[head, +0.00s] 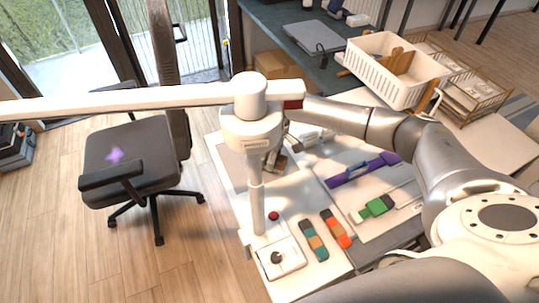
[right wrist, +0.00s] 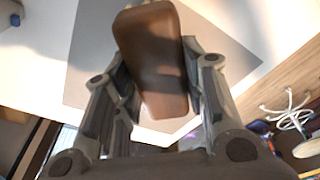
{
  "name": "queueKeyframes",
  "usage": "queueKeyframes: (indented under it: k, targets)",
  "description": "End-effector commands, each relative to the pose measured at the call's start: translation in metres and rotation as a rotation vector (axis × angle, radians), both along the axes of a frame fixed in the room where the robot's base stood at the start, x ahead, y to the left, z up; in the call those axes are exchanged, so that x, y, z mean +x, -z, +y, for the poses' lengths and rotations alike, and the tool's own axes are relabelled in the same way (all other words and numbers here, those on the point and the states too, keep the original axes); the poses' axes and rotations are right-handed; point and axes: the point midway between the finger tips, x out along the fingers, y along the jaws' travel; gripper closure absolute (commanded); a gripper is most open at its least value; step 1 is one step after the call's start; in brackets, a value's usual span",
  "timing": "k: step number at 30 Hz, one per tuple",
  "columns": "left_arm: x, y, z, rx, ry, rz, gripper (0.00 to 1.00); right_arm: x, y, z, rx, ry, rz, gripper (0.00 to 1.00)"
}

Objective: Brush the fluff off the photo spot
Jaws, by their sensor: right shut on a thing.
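My right gripper (right wrist: 155,95) is shut on a brown block with rounded edges, likely the brush (right wrist: 150,50), in the right wrist view. Bristles cannot be made out. Behind the brush lies a flat grey square, likely the photo spot (right wrist: 90,45), on a pale surface. In the head view the grey square (head: 228,163) shows at the table's left edge. My right gripper (head: 282,158) is beside it, partly hidden by a white stand. I cannot make out any fluff. My left gripper is not in view.
The white stand (head: 257,200) has a long arm reaching left. A white basket (head: 390,75) stands behind; an office chair (head: 130,150) stands left.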

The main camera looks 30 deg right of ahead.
Motion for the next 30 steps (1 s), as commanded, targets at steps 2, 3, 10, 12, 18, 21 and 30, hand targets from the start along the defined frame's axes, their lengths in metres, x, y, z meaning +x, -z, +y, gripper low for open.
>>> queueKeyframes:
  k: [2,3,10,12,18,21,30]
  targets:
    - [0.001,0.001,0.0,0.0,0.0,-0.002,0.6,0.0,0.002,0.0,0.001,0.0,-0.001,0.8]
    - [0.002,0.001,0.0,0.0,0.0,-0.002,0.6,0.0,0.003,0.0,0.001,0.0,-0.001,0.8]
    - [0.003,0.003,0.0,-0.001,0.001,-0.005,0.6,0.0,0.007,0.0,0.001,0.0,-0.001,0.8]
    - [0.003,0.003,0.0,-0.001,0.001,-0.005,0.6,0.0,0.009,0.0,0.001,0.0,-0.001,0.8]
    - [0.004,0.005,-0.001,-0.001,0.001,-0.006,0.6,0.0,0.013,0.0,0.001,0.0,-0.001,0.8]
    - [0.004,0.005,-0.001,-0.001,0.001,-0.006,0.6,0.0,0.015,0.0,0.001,0.0,-0.001,0.8]
    - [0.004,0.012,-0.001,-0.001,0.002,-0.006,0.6,0.013,0.016,0.0,0.001,0.001,-0.002,0.8]
